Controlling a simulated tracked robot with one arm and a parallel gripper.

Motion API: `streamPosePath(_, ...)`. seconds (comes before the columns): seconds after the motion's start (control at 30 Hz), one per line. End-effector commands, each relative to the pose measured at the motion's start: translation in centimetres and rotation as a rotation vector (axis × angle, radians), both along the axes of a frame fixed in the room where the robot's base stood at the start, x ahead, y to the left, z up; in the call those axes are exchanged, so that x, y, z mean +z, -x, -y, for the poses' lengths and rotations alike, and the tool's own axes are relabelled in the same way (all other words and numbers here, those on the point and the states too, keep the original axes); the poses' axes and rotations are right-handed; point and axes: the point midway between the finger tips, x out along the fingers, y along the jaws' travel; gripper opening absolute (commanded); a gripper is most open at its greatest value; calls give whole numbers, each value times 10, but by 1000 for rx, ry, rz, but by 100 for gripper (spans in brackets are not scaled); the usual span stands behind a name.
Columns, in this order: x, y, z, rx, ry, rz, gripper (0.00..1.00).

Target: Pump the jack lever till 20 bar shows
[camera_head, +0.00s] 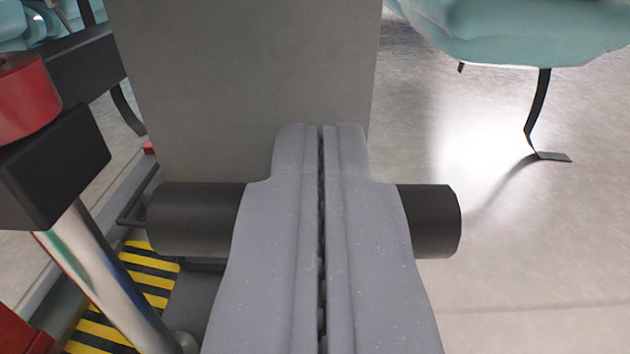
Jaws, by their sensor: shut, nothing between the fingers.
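My gripper (320,135) is shut, its two grey fingers side by side with only a thin dark slit between them and nothing held. A thick black horizontal cylinder (200,219), which may be the jack lever's grip, shows on both sides of the fingers. The fingers cross in front of it and hide its middle; I cannot tell whether they touch it. Its right end (435,221) sticks out over the floor. No pressure gauge or reading is in view.
A tall grey panel (245,80) stands behind the cylinder. At left are a chrome rod (100,270), a black block (55,165) with a red cylinder (25,95), and yellow-black striping (150,275). A teal seat (530,35) is at upper right.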

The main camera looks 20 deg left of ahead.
Motion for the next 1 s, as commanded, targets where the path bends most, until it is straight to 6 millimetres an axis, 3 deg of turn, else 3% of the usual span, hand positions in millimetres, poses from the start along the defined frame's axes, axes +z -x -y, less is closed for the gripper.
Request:
streamPosePath(0.27, 5, -1, 1, -2, 0, -1, 0)
streamPosePath(0.53, 43, -8, -5, 1, 2, 1, 0)
streamPosePath(0.8, 33, 46, 19, -3, -1, -7, 0)
streamPosePath(1.0, 32, 73, 30, -1, -1, -3, 0)
